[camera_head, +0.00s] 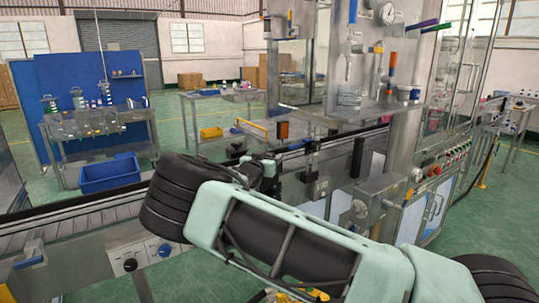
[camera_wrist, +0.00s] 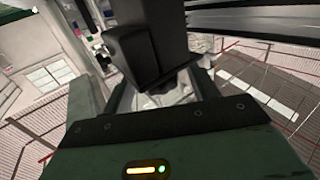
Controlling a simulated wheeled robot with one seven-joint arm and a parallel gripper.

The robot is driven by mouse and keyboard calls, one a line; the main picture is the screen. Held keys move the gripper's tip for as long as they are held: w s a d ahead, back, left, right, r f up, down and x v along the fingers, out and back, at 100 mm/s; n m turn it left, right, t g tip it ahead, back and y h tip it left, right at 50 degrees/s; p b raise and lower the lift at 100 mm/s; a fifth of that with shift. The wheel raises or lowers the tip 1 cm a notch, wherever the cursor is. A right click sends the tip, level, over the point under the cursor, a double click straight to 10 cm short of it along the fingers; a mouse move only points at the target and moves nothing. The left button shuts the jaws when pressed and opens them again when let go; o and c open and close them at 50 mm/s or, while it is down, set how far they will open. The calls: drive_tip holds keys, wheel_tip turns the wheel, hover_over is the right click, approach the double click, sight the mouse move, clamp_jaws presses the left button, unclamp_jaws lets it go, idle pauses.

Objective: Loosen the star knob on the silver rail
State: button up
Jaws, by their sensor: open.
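In the wrist view my gripper (camera_wrist: 150,92) is open, with a black block-shaped part (camera_wrist: 145,45) between or just beyond its jaws. I cannot tell whether the jaws touch this part, or whether it is the star knob or its mount. A silver rail (camera_wrist: 250,19) runs across the upper right of the wrist view. In the head view my arm covers the middle foreground, and the gripper end is a small dark cluster beside the conveyor (camera_head: 75,217). I cannot pick out the star knob's lobes in either view.
A steel machine with a gauge (camera_head: 386,13) stands behind and right of my arm. The conveyor's front panel carries a black dial (camera_head: 130,265) and a blue dial (camera_head: 165,250). A blue bin (camera_head: 110,174) sits on the floor by a workbench. Green floor is open farther back.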

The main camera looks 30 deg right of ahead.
drive_tip(key=shift+w+d, duration=0.25)
drive_tip(key=shift+d, duration=0.1)
drive_tip(key=c, duration=1)
